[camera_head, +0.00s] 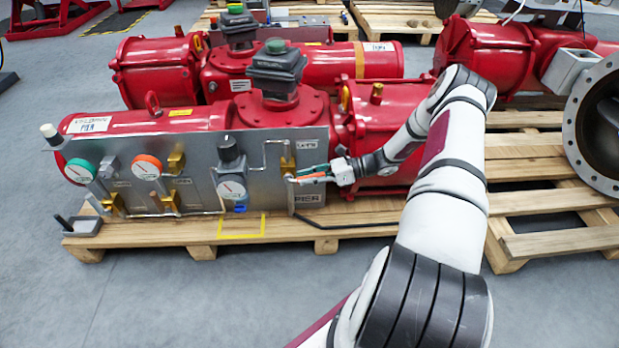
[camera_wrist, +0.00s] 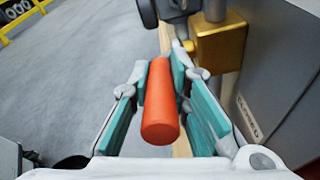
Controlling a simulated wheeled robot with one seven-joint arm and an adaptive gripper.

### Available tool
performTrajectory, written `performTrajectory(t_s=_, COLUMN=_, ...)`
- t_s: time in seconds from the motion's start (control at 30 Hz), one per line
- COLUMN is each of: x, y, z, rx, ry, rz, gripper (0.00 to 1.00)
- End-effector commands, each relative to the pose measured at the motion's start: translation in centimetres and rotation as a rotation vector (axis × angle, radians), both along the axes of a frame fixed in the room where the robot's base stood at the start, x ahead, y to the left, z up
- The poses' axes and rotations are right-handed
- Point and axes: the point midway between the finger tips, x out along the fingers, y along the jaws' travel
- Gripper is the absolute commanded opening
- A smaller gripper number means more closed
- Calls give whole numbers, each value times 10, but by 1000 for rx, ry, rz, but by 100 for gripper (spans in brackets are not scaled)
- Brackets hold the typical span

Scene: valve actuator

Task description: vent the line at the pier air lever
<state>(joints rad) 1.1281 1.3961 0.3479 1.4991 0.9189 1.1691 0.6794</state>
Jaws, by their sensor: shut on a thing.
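The grey pier panel (camera_head: 262,190) stands upright along the front of the red actuator (camera_head: 190,118). My gripper (camera_head: 312,176) is at the panel's right end. In the wrist view my gripper (camera_wrist: 165,100) has its teal-padded fingers on both sides of an orange-red lever handle (camera_wrist: 162,105), shut on it. The handle points toward the wrist camera. A brass valve body (camera_wrist: 220,48) is just beyond the fingertips; it also shows in the head view (camera_head: 288,162). The lever's join to the valve is partly hidden by the fingers.
Gauges with green (camera_head: 80,170) and orange (camera_head: 146,166) rims and a dark-topped regulator (camera_head: 231,170) are on the panel to the left. A wooden pallet (camera_head: 140,234) lies beneath. A large grey flange (camera_head: 592,125) is at the right. Grey floor is clear in front.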

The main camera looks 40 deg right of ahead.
Motion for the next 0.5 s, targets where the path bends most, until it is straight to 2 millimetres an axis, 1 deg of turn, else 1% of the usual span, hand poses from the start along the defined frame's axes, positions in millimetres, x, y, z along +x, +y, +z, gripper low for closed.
performTrajectory(t_s=0.23, x=1, y=-2, z=-1, rx=-6, ry=1, rz=-5, gripper=0)
performTrajectory(t_s=0.27, x=1, y=-2, z=-1, rx=-7, ry=2, rz=-5, gripper=24)
performTrajectory(t_s=0.3, x=1, y=-2, z=-1, rx=-7, ry=2, rz=-5, gripper=33)
performTrajectory(t_s=0.33, x=1, y=-2, z=-1, rx=-6, ry=2, rz=-4, gripper=38)
performTrajectory(t_s=0.5, x=1, y=-1, z=-1, rx=-4, ry=2, rz=-3, gripper=38)
